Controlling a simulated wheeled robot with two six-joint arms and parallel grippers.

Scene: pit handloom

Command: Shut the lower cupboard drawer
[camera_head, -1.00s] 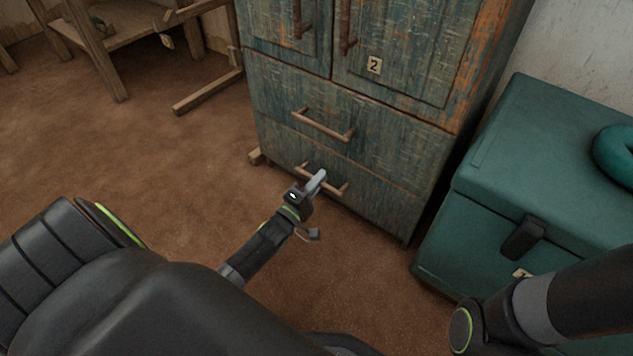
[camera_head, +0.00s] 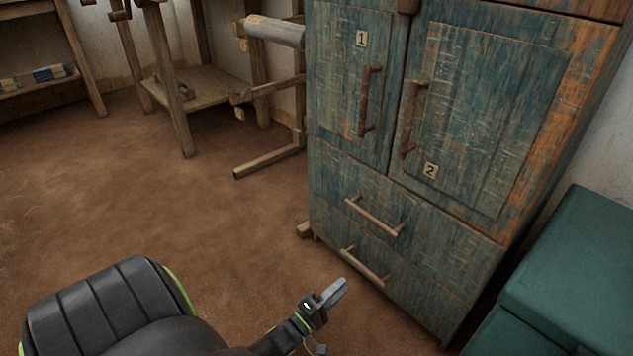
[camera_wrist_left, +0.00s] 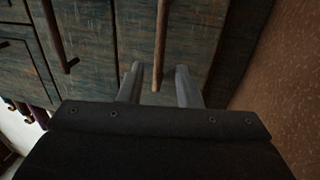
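The lower drawer (camera_head: 397,287) is at the bottom of a worn blue-green wooden cupboard, and its front looks flush with the cupboard face. Its brown bar handle (camera_head: 365,268) runs across the front. My left gripper (camera_head: 336,292) is just in front of and below this handle in the head view, with a small gap between them. In the left wrist view the fingers (camera_wrist_left: 159,84) are apart, and the handle (camera_wrist_left: 161,40) lies beyond and between the tips with nothing gripped. My right gripper is not in view.
The upper drawer (camera_head: 420,235) and doors marked 1 and 2 look shut. A green chest (camera_head: 575,270) stands close on the right. A wooden frame (camera_head: 270,160) stands at the back left. The brown floor (camera_head: 150,210) left of the cupboard is clear.

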